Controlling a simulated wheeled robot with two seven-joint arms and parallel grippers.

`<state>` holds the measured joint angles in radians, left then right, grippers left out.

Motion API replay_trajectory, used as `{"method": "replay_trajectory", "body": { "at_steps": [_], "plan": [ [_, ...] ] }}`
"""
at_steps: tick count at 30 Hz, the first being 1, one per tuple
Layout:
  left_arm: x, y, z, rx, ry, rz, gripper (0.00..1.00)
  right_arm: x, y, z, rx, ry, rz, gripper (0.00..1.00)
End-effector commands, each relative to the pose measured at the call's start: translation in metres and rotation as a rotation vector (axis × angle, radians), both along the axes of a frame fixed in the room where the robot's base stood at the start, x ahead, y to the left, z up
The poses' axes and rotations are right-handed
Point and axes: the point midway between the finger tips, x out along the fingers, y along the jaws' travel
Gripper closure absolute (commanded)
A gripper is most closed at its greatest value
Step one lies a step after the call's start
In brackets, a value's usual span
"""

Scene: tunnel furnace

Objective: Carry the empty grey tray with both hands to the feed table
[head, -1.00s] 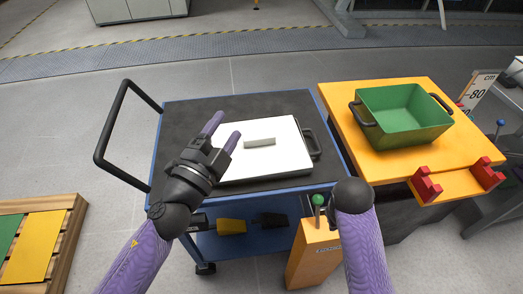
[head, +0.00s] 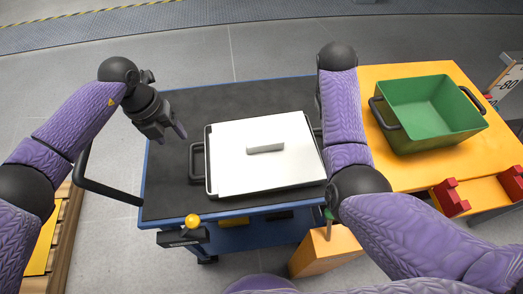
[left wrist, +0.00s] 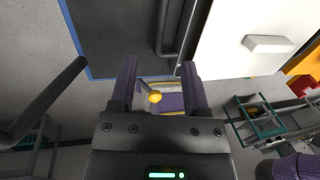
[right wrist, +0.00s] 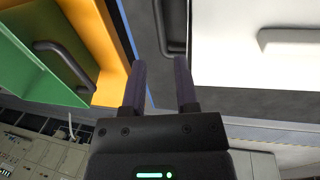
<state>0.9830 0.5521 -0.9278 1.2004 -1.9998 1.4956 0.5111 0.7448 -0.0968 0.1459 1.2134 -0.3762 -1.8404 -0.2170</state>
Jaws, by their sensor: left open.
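A shallow dark tray with a flat white lid (head: 240,178) lies on the cart's black top. The lid has a pale bar grip (head: 265,148). A black handle (head: 196,163) sticks out at the tray's left; the right handle (right wrist: 170,30) shows in the right wrist view. My left gripper (head: 172,134) is open and empty, above and beyond the left handle; in the left wrist view (left wrist: 158,62) that handle lies ahead. My right gripper (right wrist: 160,62) is open, its fingers pointing toward the right handle; my arm hides it in the head view. The tray's inside is hidden.
A yellow table (head: 382,74) to the right holds a green bin (head: 425,105) with black handles and red brackets (head: 451,197) at its front. The blue cart (head: 147,225) has a black push bar (head: 107,191) on its left. A pallet stands at lower left.

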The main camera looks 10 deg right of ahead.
Motion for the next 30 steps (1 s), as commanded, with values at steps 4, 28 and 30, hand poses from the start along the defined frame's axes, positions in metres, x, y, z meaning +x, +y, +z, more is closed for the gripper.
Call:
{"method": "replay_trajectory", "body": {
  "at_steps": [4,28,30],
  "plan": [
    [-0.001,-0.004,-0.018,-0.002,0.004,-0.001,0.4,-0.001,-0.004,-0.018,0.001,0.005,0.0,0.62],
    [0.001,-0.02,-0.096,-0.003,-0.001,-0.002,0.4,0.001,-0.019,-0.096,0.0,0.0,0.0,0.62],
    [0.001,-0.02,-0.096,-0.003,-0.001,-0.002,0.46,0.001,-0.019,-0.096,0.0,0.0,0.0,0.68]
  ]
}}
